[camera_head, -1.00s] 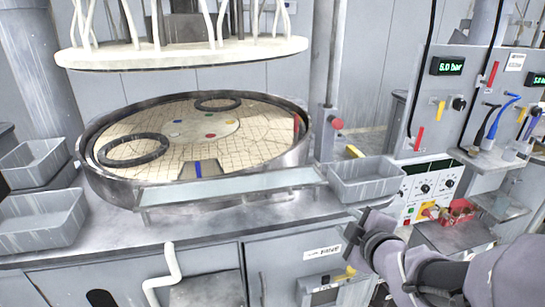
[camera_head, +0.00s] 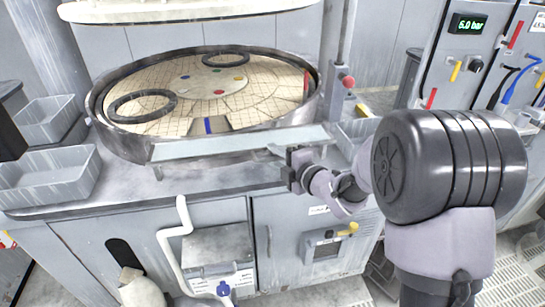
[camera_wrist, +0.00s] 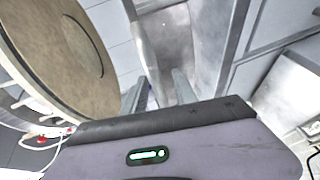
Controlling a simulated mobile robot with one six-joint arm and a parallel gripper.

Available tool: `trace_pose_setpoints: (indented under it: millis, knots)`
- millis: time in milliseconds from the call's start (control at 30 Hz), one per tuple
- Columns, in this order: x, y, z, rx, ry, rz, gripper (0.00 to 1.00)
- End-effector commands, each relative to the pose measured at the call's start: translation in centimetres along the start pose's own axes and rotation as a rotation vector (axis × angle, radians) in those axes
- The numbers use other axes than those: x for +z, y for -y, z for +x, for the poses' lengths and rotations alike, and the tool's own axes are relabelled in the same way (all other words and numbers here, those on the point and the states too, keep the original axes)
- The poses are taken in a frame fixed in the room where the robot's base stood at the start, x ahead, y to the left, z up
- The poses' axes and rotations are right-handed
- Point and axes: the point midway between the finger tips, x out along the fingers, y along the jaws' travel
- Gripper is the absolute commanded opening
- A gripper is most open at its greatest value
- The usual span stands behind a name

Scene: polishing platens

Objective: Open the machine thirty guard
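The guard looks to be the long pale translucent panel (camera_head: 225,145) along the front rim of the round polishing platen (camera_head: 120,142). It lies low, almost flat, over the bench edge. I see no number thirty that I can read. My gripper (camera_head: 277,151) is at the panel's right end in the head view. I cannot tell whether it touches the panel. In the wrist view my gripper's two fingers (camera_wrist: 161,92) stand apart with nothing visible between them.
Grey bins (camera_head: 50,178) stand at the left, and another bin (camera_head: 352,131) is behind my arm. A red button (camera_head: 348,82) is on a post right of the platen. A white bent pipe (camera_head: 178,245) rises before the cabinet. The upper plate (camera_head: 190,10) hangs above.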

Motion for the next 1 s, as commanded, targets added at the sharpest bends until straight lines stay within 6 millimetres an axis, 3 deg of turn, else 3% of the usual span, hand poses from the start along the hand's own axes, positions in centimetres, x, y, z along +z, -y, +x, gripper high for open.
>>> trace_pose_setpoints:
  millis: [167,433,600,633,1000]
  knots:
    - [0.0,0.0,1.4,0.000,0.000,0.001,0.34]
    - [0.0,-0.1,1.6,0.000,0.000,0.000,0.34]
    - [0.0,0.0,1.6,-0.001,0.000,0.001,0.03]
    - [0.0,0.0,1.6,-0.001,0.000,0.001,0.00]
    - [0.0,0.4,1.5,-0.008,0.001,0.005,0.00]
